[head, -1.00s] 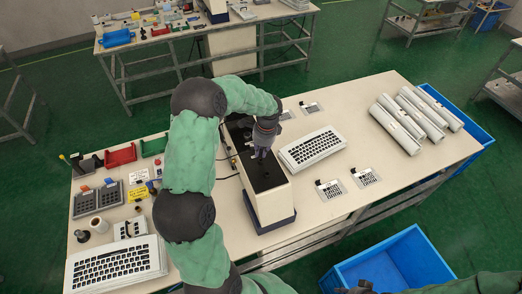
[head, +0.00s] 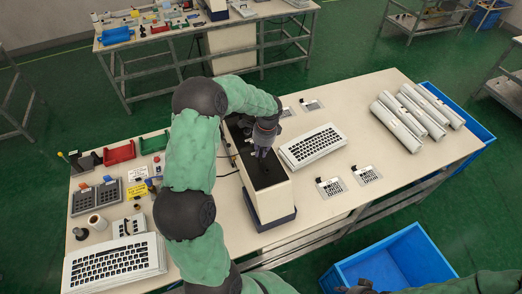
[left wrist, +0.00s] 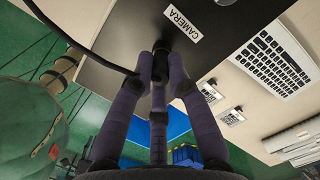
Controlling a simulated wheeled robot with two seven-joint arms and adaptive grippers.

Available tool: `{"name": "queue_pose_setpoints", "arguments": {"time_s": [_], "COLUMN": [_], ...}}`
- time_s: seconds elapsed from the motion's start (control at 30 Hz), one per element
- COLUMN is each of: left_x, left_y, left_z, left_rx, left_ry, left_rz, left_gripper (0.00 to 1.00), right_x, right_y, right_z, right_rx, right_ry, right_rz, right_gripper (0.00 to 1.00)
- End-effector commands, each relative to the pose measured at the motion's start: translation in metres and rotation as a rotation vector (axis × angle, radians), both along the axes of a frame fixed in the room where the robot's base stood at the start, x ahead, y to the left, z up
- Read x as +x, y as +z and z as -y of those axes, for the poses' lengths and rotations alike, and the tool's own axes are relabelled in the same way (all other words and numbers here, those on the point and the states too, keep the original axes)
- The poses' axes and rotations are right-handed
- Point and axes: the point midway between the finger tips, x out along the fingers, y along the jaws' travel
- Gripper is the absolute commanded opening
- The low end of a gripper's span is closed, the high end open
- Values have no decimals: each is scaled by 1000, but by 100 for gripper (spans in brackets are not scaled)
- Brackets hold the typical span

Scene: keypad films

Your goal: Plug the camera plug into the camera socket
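My left gripper (head: 262,152) is over the black top of the white box-shaped machine (head: 270,203). In the left wrist view, the fingers (left wrist: 160,75) are closed around a dark plug (left wrist: 161,60) with a black cable (left wrist: 95,52) running off to the upper left. The plug's end is at the black top, right beside the white CAMERA label (left wrist: 182,22). The camera socket is hidden behind the plug and fingers, so I cannot tell how deep the plug sits. Of my right arm only a part shows at the bottom right; its gripper's state is unclear.
A white keyboard (head: 313,146) lies just right of the machine, with small keypad pieces (head: 330,187) nearby. White rolls (head: 408,118) lie at the table's right. Another keyboard (head: 115,262), keypads and red and green bins (head: 119,152) are at left. A blue crate (head: 390,262) stands below the front edge.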

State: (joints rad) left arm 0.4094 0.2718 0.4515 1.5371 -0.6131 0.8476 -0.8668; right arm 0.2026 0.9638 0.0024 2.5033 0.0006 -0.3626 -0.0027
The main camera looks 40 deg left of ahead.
Motion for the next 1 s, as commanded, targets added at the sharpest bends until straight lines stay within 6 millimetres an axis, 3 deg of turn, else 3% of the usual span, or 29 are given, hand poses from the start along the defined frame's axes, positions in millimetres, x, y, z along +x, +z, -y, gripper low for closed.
{"name": "queue_pose_setpoints", "arguments": {"time_s": [0.03,0.1,0.53,0.67,1.0], "left_x": [0,0,1,2,6], "left_y": [-1,0,7,24,89], "left_z": [0,0,1,2,10], "left_rx": [-1,-1,1,2,0], "left_ry": [0,0,0,-1,-1], "left_rz": [-1,-1,1,2,1], "left_gripper": [29,45,45,45,45], "right_x": [0,0,0,0,0], "right_y": [0,0,0,0,0], "right_z": [0,0,0,0,0], "right_rx": [0,0,0,0,0], "right_ry": [0,0,0,0,0], "right_rz": [0,0,0,0,0], "right_gripper": [40,40,40,40,40]}}
